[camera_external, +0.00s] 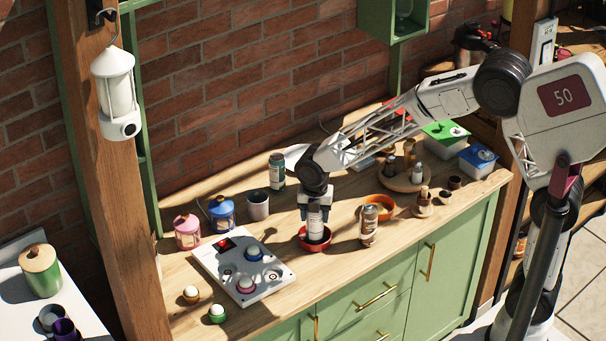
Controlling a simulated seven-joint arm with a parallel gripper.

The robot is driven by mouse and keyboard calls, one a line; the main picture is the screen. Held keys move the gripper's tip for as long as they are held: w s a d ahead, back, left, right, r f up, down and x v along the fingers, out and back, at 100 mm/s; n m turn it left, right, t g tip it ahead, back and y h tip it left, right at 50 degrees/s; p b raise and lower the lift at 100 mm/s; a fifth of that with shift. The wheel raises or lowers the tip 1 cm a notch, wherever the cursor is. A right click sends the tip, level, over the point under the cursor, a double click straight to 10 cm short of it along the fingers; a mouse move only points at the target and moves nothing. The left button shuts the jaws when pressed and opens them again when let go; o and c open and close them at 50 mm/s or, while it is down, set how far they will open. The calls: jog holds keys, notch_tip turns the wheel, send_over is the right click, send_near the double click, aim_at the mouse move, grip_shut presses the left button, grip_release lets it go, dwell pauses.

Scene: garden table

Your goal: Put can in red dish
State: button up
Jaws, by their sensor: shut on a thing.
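My gripper (316,209) points straight down and is shut on a pale can (315,226). The can is upright, with its top between the fingers. Its lower end shows within the rim of the red dish (302,240). I cannot tell whether the can touches the dish floor. The dish sits on the wooden table near its front edge.
A brown can (369,226) stands right of the dish, with an orange dish (387,203) behind it. A green can (277,170) and grey cup (258,206) stand behind left. A white button panel (222,262) lies left. A brick wall (230,90) bounds the back.

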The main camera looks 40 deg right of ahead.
jog(key=o, duration=1.1)
jog(key=shift+f, duration=0.1)
jog(key=shift+c, duration=0.2)
notch_tip(320, 180, up, 12)
dwell(0.9)
